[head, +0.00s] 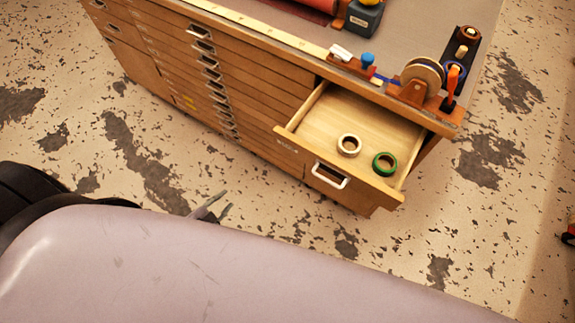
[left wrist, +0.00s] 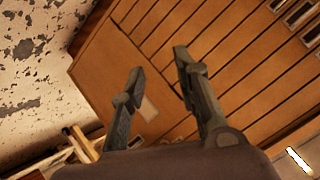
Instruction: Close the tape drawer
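The tape drawer (head: 345,155) is pulled open at the right end of the wooden cabinet. Its front has a pale handle (head: 329,176), and a white tape roll (head: 349,145) and a green tape roll (head: 384,163) lie inside. My left gripper (head: 218,203) shows as small grey fingertips to the left of the drawer, apart from it; my pale arm hides the rest. In the left wrist view the left gripper (left wrist: 158,75) is open, its two fingers spread with nothing between them. My right gripper is not in view.
The cabinet (head: 180,60) has a stack of shallow closed drawers with metal handles. On its top stand a tape dispenser (head: 424,75), a blue-grey block (head: 364,18) and small tools along the front edge. The speckled floor (head: 150,170) in front is clear.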

